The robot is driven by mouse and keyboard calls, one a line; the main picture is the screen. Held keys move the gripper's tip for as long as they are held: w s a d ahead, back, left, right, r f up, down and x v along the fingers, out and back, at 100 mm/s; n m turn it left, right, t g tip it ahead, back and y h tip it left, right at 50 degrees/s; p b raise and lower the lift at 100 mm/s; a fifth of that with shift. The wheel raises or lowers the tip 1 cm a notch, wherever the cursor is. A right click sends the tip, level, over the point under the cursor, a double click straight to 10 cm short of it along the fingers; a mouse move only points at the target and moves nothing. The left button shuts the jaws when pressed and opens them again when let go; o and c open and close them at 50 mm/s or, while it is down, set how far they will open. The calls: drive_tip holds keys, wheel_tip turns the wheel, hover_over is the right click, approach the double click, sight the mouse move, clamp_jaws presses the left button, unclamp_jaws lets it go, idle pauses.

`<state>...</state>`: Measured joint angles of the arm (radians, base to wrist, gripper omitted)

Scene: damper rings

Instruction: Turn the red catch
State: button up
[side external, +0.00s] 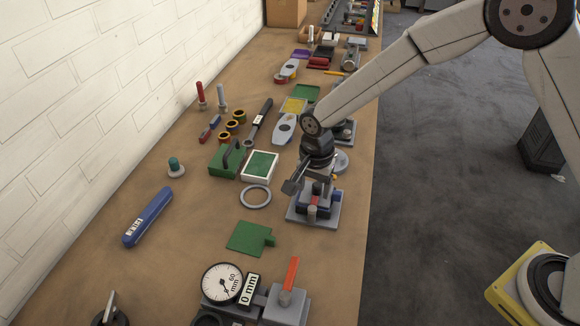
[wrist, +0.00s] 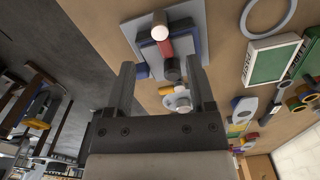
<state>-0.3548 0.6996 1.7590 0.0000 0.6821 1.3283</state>
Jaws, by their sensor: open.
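A red catch (wrist: 165,46) shows in the wrist view as a short bar on a grey fixture (wrist: 143,49) with a blue part. A pale round post (wrist: 159,18) stands at one end of the bar and a dark cylinder (wrist: 173,69) at the other. My gripper (wrist: 161,64) is open, one finger on each side of the dark cylinder's end, with nothing visibly held. In the side view my gripper (side external: 308,184) is low over the same fixture (side external: 300,216) and partly hides the catch (side external: 316,188). Contact cannot be told.
A dial gauge block (side external: 222,283) with an orange-red lever (side external: 290,274) stands at the near edge. A green plate (side external: 246,238), a grey ring (side external: 255,197) and a green-and-white tray (side external: 244,166) lie to the left. Bare bench lies between the fixture and the gauge block.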

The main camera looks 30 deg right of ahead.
drive_tip(key=shift+r, duration=0.95)
drive_tip(key=shift+d, duration=0.1)
drive_tip(key=shift+s+d+r, duration=0.15)
drive_tip(key=shift+d+r, duration=0.05)
drive_tip(key=s+d+r+n+t, duration=0.1)
drive_tip(key=s+d+r+n, duration=0.1)
drive_tip(key=s+d+n, duration=0.3)
drive_tip(key=s+d+r+n+t, duration=0.1)
drive_tip(key=s+d+r+n, duration=0.2)
drive_tip(key=s+d+n, duration=0.3)
drive_tip(key=s+d, duration=0.4)
drive_tip(key=shift+d+t, duration=0.25)
drive_tip(key=shift+t, duration=0.05)
